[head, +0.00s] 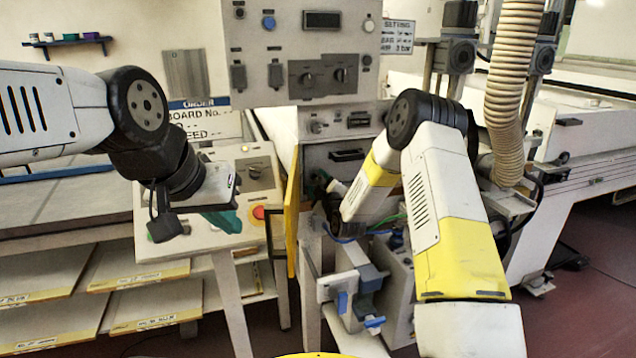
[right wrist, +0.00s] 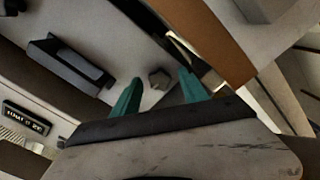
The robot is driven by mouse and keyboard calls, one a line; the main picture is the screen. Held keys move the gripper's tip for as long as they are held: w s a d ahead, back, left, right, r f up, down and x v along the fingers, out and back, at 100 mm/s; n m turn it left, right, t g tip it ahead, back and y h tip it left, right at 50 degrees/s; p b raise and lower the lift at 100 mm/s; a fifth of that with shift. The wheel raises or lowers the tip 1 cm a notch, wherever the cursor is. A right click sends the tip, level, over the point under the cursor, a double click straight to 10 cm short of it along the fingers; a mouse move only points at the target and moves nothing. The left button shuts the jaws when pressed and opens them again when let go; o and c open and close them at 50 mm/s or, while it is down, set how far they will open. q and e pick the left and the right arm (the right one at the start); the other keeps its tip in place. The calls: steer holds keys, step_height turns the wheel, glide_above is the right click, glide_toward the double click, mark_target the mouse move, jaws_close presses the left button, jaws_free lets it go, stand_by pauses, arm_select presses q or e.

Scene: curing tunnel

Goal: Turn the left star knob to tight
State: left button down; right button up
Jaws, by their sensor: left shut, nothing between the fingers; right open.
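A small grey lobed knob (right wrist: 159,79) shows in the right wrist view on a pale panel, between and beyond my right gripper's fingertips. It looks like a star knob, but I cannot tell whether it is the left one or how tight it is. My right gripper (right wrist: 161,75) is open, its teal fingers on either side of the knob in the picture; contact is not visible. In the head view, my right gripper (head: 322,187) is at the machine front beside the yellow door, mostly hidden. My left gripper (head: 226,221) is shut and empty over the sloped console.
The open yellow door (head: 292,225) stands left of my right gripper. A dark handle (right wrist: 72,66) and a display (right wrist: 26,118) are on the machine front. The sloped console (head: 262,180) has a red button (head: 259,212). A ribbed hose (head: 515,90) hangs at right.

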steer(key=shift+w+a, duration=0.1)
steer(key=shift+w, duration=0.15)
steer(key=shift+c, duration=0.2)
jaws_close()
